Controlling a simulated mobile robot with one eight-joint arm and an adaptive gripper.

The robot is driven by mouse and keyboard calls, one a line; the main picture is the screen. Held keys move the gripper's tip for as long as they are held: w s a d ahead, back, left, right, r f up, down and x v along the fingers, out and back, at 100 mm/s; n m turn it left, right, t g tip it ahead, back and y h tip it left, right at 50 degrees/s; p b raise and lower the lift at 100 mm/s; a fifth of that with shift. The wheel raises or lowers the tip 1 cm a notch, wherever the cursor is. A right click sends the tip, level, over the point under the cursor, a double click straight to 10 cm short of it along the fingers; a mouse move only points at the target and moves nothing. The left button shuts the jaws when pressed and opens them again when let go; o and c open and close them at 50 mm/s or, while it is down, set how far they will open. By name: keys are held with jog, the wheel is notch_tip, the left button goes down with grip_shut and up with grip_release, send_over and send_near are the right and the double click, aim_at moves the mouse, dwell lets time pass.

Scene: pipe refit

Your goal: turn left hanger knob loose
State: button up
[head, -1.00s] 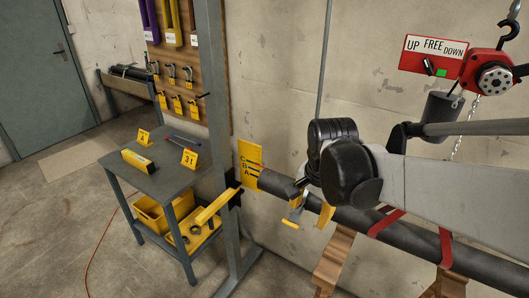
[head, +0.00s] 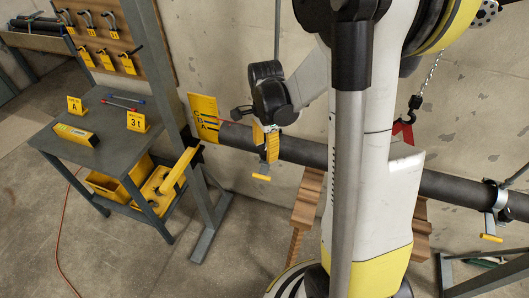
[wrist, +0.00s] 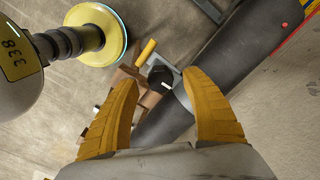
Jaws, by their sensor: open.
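In the wrist view, the left hanger knob (wrist: 161,79) is dark with a small white mark. It shows between the tips of my gripper's two yellow fingers (wrist: 160,80), which are apart. Whether they touch it cannot be told. A yellow handle (wrist: 147,51) and a grey hanger bracket (wrist: 178,92) are beside the knob, at the grey pipe (wrist: 220,75). In the head view, my gripper (head: 268,147) is at the pipe (head: 305,150) near its left end, with the yellow handle (head: 262,178) just below. The knob is hidden there.
A right hanger (head: 494,197) holds the pipe at the far right. Wooden supports (head: 308,200) stand below the pipe. A yellow plate marked C, B, A (head: 204,118) is at its left end. A work table (head: 105,140) stands left. A hook (head: 414,108) hangs behind my arm.

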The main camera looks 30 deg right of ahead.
jog(key=shift+f, duration=0.7)
jog(key=c, duration=1.2)
